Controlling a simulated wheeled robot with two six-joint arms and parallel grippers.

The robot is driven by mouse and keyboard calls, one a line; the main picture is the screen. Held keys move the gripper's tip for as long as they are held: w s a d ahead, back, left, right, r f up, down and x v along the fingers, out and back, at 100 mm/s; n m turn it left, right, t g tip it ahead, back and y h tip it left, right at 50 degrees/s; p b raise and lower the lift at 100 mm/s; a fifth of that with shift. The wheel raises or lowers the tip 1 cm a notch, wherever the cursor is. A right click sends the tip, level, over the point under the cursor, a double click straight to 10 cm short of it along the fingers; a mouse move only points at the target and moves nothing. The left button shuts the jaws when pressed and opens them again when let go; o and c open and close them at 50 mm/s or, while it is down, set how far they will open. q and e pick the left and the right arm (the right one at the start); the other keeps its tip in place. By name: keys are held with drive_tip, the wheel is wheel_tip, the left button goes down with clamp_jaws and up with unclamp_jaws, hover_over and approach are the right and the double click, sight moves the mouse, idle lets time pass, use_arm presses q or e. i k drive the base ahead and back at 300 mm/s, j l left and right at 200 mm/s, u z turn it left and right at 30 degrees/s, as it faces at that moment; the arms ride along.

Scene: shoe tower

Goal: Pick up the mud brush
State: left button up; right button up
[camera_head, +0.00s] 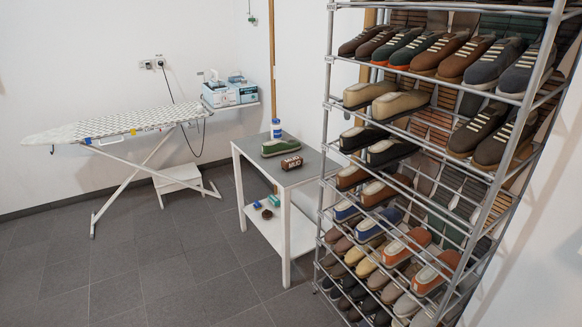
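The mud brush (291,162) looks like a brown block with pale "MUD" lettering on its side. It rests on the grey top of a small white-framed table (313,169), near the front edge. A green shoe (281,148) with a pale sole lies just behind it on the same top. A white and blue container (276,129) stands at the back of the table. Neither of my grippers is in view.
A tall metal shoe rack (328,100), full of shoes, stands close to the table's right. Small items, including a teal box (274,200), sit on the table's lower shelf. An ironing board (100,127) stands at the left. The tiled floor (130,260) in front is clear.

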sight(296, 162)
drive_tip(key=i, duration=0.35)
drive_tip(key=i+j+z, duration=0.15)
drive_tip(key=i+j, duration=0.95)
drive_tip(key=i, duration=0.1)
